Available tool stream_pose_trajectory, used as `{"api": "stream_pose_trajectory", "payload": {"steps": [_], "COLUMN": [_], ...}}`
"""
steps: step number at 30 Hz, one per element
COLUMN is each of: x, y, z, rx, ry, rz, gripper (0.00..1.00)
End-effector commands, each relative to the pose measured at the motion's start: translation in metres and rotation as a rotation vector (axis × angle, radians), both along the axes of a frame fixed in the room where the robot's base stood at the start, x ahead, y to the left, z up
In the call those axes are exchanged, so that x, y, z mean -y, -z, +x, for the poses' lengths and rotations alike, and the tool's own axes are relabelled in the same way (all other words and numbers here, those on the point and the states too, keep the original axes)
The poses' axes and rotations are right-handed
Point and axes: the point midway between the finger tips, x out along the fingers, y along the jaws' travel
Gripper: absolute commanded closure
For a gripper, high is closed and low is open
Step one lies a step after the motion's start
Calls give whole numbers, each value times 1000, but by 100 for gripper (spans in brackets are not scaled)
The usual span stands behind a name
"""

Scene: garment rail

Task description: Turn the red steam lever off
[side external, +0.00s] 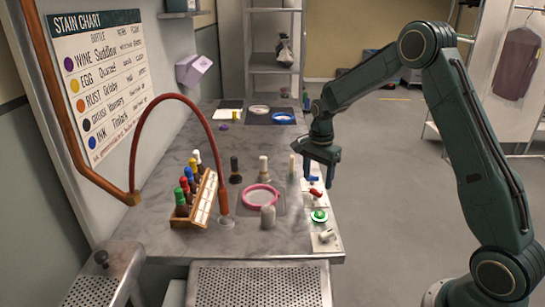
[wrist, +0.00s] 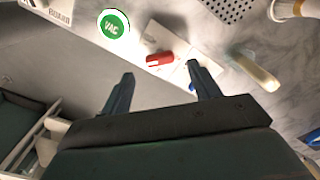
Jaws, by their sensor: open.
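The red steam lever (side external: 316,192) sits on a pale plate (wrist: 180,50) near the right edge of the marble worktop. In the wrist view the red lever (wrist: 158,59) lies just beyond my fingertips, roughly between them. My gripper (side external: 318,178) points down over this row of controls, and its fingers (wrist: 160,72) are spread and empty. I see no contact with the lever. A blue part (side external: 313,178) shows beside my fingers and is mostly hidden behind one finger in the wrist view. The lettering by the lever is too small to read.
A green VAC button (side external: 319,215) and a white switch (side external: 326,235) sit nearer in the same row. Bottles (side external: 263,168) stand left of my gripper. A pink hoop (side external: 262,196), a wooden bottle rack (side external: 200,200) and a curved red hose (side external: 217,160) are further left.

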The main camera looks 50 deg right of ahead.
Motion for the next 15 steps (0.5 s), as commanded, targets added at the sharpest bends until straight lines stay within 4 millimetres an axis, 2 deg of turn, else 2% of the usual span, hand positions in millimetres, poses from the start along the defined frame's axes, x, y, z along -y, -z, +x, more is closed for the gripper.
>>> {"api": "stream_pose_trajectory", "payload": {"steps": [6,15], "x": [0,0], "y": [28,41], "z": [-1,0], "rx": [-3,-1], "ry": [0,0], "rz": [1,0], "gripper": [38,38]}}
